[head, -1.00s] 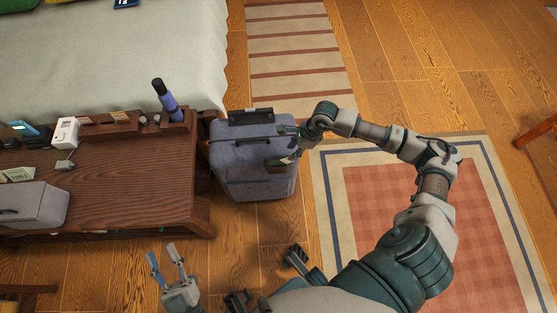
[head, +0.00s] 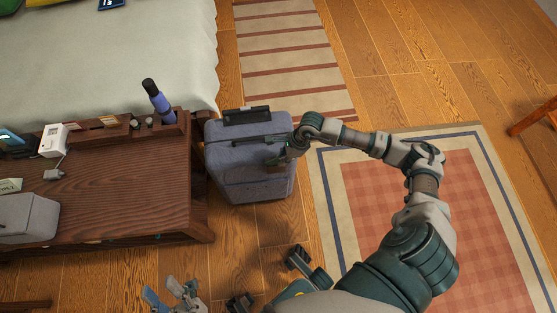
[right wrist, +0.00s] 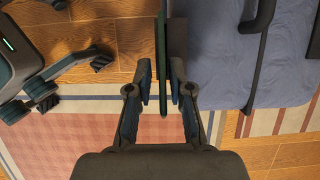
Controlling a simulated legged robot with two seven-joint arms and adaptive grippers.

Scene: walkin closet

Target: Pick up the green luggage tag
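The green luggage tag (right wrist: 162,60) shows edge-on as a thin dark green strip beside the suitcase in the right wrist view. My right gripper (right wrist: 161,72) is open, with one finger on each side of the strip and a visible gap to each finger. In the head view my right gripper (head: 280,150) is at the right side of the blue-grey suitcase (head: 245,165); the tag is too small to make out clearly there. The suitcase (right wrist: 225,65) is at the right in the wrist view. My left gripper (head: 166,292) is open and empty at the bottom edge.
A dark wooden table (head: 110,180) stands left of the suitcase, with a purple bottle (head: 158,102) and small items on it. A bed (head: 100,60) is behind. A plaid rug (head: 400,200) lies to the right, a striped rug (head: 290,60) at the back.

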